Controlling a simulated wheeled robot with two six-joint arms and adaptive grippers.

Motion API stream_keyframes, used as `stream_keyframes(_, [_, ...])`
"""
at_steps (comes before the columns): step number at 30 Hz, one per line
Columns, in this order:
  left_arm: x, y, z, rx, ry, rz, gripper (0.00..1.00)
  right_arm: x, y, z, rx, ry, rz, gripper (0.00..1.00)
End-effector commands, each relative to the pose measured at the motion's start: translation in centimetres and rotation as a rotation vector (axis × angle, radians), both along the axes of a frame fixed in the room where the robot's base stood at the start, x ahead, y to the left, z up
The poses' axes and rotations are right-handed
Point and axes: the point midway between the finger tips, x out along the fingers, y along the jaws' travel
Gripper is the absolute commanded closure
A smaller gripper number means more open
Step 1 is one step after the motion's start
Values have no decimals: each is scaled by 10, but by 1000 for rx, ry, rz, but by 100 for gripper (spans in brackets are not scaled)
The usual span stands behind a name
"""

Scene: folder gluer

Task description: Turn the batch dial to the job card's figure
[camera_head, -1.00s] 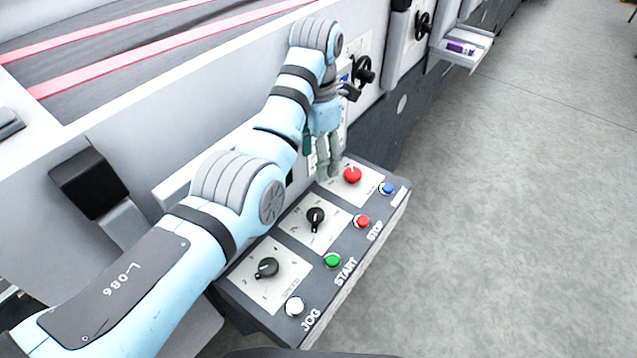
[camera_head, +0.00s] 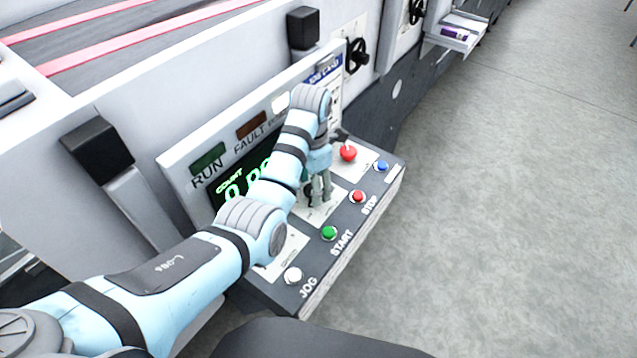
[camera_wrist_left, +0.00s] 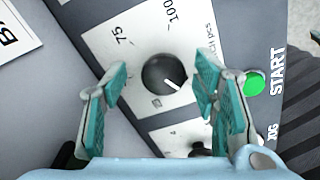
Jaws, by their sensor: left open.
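The batch dial (camera_wrist_left: 163,73) is a round black knob with a white pointer line, on a white plate marked 75 and 100. In the left wrist view its pointer aims to the lower right, away from both figures. My left gripper (camera_wrist_left: 164,82) is open, with one teal-padded finger on each side of the dial; I cannot tell whether they touch it. In the head view my left gripper (camera_head: 318,190) points down over the middle plate and mostly hides the dial. The job card (camera_head: 327,78) has a blue header and is partly behind my arm; its figure is unreadable. My right gripper is out of view.
The sloping panel holds a red knob (camera_head: 348,153), a blue button (camera_head: 381,166), a red STOP button (camera_head: 358,196), a green START button (camera_head: 329,232) and a white JOG button (camera_head: 293,275). A green count display (camera_head: 232,190) stands behind. The floor at right is clear.

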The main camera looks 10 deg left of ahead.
Motion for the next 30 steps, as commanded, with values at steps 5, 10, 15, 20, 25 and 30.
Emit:
stream_keyframes(5, [0, 0, 0, 0, 0, 0, 47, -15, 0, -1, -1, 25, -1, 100])
stream_keyframes(10, [0, -1, 0, 1, -1, -1, 74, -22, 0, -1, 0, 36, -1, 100])
stream_keyframes(15, [0, -2, 0, 0, -1, -3, 94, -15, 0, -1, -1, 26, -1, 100])
stream_keyframes(20, [0, -2, 0, -1, -1, -5, 94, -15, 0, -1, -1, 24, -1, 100])
stream_keyframes(25, [0, -2, 0, -1, -1, -27, 94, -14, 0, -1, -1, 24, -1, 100])
stream_keyframes(30, [0, -2, 0, -2, -1, -91, 94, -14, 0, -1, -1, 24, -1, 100])
